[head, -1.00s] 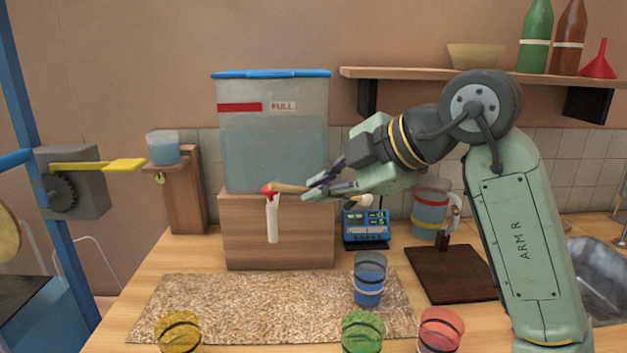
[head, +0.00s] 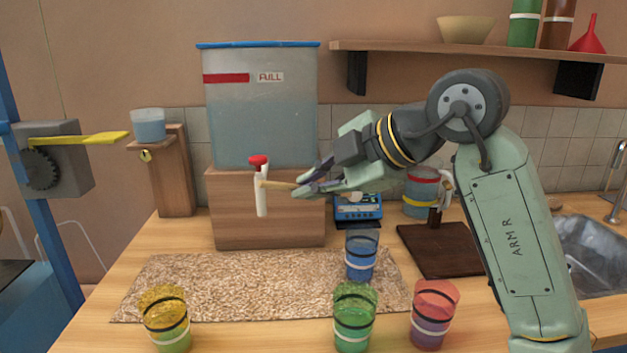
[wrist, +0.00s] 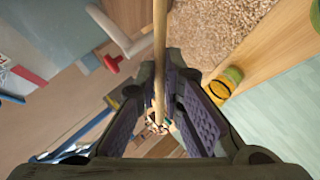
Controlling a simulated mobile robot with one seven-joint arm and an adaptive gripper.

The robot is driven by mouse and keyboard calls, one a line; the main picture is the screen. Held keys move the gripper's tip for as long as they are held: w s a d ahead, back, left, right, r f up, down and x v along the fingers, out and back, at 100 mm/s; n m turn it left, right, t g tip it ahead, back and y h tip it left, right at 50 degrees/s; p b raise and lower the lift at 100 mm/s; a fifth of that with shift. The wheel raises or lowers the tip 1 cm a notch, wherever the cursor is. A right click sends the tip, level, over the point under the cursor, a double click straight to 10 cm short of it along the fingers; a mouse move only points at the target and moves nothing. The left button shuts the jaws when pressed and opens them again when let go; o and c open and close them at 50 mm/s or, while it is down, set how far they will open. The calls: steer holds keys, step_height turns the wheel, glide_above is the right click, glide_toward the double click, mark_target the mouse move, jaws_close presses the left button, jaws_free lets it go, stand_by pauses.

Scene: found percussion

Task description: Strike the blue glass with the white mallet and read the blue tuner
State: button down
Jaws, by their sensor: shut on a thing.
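The blue glass (head: 361,258) stands upright on the woven mat (head: 215,290), near its right end. My gripper (head: 305,188) is shut on the wooden mallet handle (head: 277,184), above and behind the glass and apart from it. The handle points left, its end by the tank's white spout. A small white mallet head (head: 357,197) shows right of my fingers, in front of the blue tuner. The wrist view shows the handle (wrist: 159,60) running between my finger pads.
A water tank (head: 262,105) with a red tap (head: 258,160) stands on a wooden box left of my gripper. Yellow (head: 166,315), green (head: 354,315) and pink (head: 434,310) glasses stand along the front. A dark board (head: 445,250) lies at right. The mat's middle is free.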

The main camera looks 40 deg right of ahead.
step_height(320, 180, down, 7)
steer(key=d+m+y+b, duration=0.1)
steer(key=b, duration=0.3)
step_height(320, 180, up, 7)
steer(key=p, duration=0.5)
steer(key=shift+d+f, duration=0.1)
